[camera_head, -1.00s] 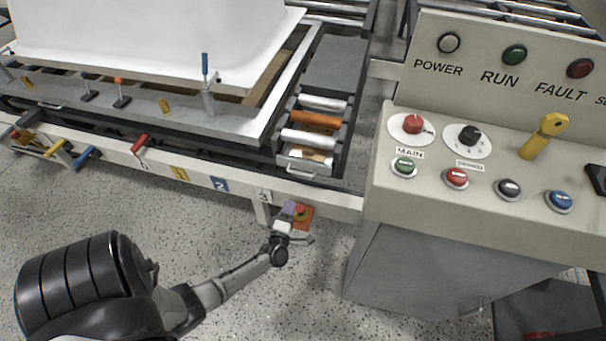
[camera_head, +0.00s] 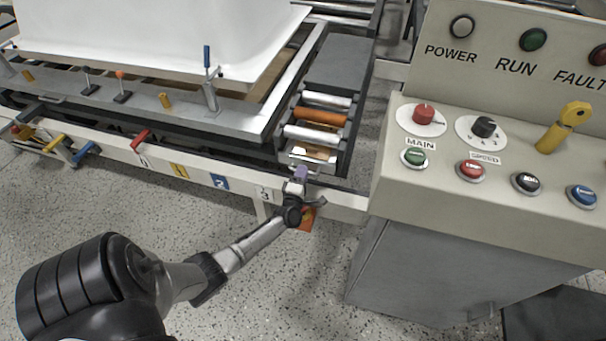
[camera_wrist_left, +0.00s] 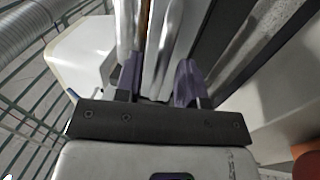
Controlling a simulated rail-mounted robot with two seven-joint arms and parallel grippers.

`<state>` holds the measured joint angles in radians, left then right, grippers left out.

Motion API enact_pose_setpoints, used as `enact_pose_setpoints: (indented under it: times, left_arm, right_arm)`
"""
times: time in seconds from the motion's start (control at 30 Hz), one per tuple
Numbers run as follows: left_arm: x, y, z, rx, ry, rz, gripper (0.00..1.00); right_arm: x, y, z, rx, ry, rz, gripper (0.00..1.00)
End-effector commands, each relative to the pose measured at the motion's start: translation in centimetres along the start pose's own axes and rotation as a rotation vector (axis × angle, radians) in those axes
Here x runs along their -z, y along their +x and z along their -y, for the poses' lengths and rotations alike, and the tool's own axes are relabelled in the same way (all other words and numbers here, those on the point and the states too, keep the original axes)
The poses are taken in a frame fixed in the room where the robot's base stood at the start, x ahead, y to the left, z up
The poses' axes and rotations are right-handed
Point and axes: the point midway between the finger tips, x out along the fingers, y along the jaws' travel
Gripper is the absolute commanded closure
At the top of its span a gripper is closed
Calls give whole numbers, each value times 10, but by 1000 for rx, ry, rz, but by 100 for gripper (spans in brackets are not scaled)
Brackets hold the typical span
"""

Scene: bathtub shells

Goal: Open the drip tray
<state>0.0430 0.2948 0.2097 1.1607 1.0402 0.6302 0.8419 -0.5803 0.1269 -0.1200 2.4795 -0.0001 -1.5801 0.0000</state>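The drip tray (camera_head: 311,160) appears to be the shallow metal tray under the short rollers at the end of the conveyor frame. My left gripper (camera_head: 301,173), with purple fingers, is right at the tray's front, and its wrist covers part of the area below. In the left wrist view, the two purple fingers of my left gripper (camera_wrist_left: 158,78) stand apart, with pale metal edges showing between and beyond them. I cannot tell whether they touch the tray. My right gripper is not in view.
A control panel (camera_head: 470,185) with buttons and knobs stands close on the right. A white tub (camera_head: 150,40) rests on the fixture at the left. Speckled floor is clear in front.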

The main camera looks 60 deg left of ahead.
Motion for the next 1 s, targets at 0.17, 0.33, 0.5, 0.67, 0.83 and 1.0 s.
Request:
enact_pose_setpoints:
  times: [0.17,0.33,0.5,0.67,0.83,1.0]
  left_arm:
    - [0,10,0,0,-1,-1,63]
    - [0,13,0,0,-1,-1,63]
    - [0,13,0,0,-1,-1,63]
    - [0,12,0,0,0,0,77]
    - [0,12,0,0,0,0,93]
    - [0,12,0,0,0,0,100]
  right_arm:
    - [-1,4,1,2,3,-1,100]
    - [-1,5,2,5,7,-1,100]
    - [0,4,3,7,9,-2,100]
    - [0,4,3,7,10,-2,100]
    - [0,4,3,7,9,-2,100]
    - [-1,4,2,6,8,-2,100]
